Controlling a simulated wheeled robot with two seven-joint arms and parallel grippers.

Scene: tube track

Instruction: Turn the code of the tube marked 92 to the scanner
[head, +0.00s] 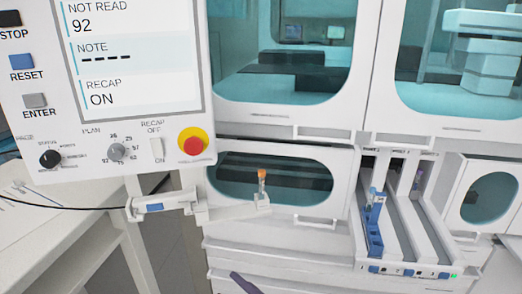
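A tube with an orange cap (262,177) stands upright in a small white holder (262,197) on a rail in front of the lower left window. No number or code can be read on it. A blue carrier (374,240) holding a pale tube (375,196) sits in the left lane of the track at right. The screen (130,60) reads "NOT READ 92", "NOTE ----" and "RECAP ON". I cannot tell which part is the scanner. Neither gripper can be made out.
The panel carries STOP (10,18), RESET (21,62) and ENTER (35,100) buttons, knobs, a recap switch (157,147) and a red emergency button (193,141). A dark purple rod-like thing (245,284) shows at the bottom edge.

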